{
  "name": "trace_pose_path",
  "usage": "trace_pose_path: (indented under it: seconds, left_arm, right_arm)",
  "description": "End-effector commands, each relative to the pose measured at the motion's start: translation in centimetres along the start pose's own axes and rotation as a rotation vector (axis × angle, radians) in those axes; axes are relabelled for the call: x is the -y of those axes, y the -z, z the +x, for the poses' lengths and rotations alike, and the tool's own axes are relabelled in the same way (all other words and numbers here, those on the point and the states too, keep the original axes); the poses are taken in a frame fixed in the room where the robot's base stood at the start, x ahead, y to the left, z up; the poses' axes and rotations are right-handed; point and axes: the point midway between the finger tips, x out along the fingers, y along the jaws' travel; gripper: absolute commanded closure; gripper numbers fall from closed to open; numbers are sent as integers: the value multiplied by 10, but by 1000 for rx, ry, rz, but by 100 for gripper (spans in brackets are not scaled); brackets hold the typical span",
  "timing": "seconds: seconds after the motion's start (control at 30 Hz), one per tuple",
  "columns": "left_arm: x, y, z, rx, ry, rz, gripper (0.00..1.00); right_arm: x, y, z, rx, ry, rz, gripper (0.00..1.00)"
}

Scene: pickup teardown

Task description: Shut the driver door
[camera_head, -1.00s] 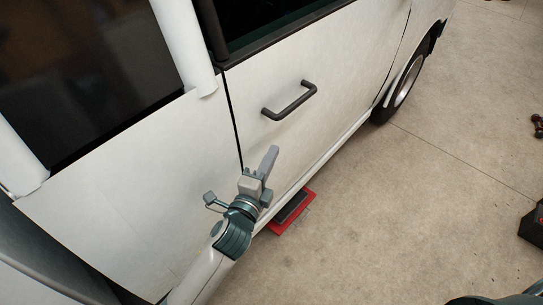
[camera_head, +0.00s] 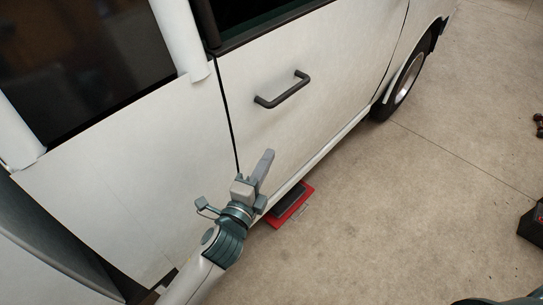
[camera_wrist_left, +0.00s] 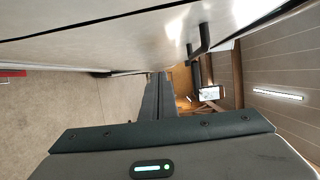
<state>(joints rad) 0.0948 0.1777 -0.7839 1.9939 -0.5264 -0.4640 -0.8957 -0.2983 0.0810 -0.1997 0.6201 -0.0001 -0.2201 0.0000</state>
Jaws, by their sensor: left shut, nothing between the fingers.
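The driver door (camera_head: 310,115) is a white panel with a dark bar handle (camera_head: 283,89). A thin dark seam runs down its left edge beside the white cab panel. I cannot tell whether the door sits fully flush. My left gripper (camera_head: 265,163) is shut and empty, low in front of the door near that seam. Whether it touches the door is unclear. In the left wrist view, the shut fingers (camera_wrist_left: 159,95) point away below the door surface (camera_wrist_left: 110,45), with the handle (camera_wrist_left: 200,40) to the right. My right gripper is not in view.
A red and dark pad (camera_head: 290,204) lies on the floor beside the sill. A wheel (camera_head: 405,85) stands at the upper right. A red and black box (camera_head: 533,225) sits at the right edge. The concrete floor (camera_head: 400,210) between is mostly clear.

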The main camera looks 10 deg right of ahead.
Motion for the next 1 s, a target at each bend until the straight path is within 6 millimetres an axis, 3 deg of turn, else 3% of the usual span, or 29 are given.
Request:
trace_pose_path:
  seconds: [0.4,1.0]
  left_arm:
    - [-2,-6,-56,-1,-1,-1,100]
    - [0,-6,-62,-1,-1,0,100]
  right_arm:
    - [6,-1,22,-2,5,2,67]
    - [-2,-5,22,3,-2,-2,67]
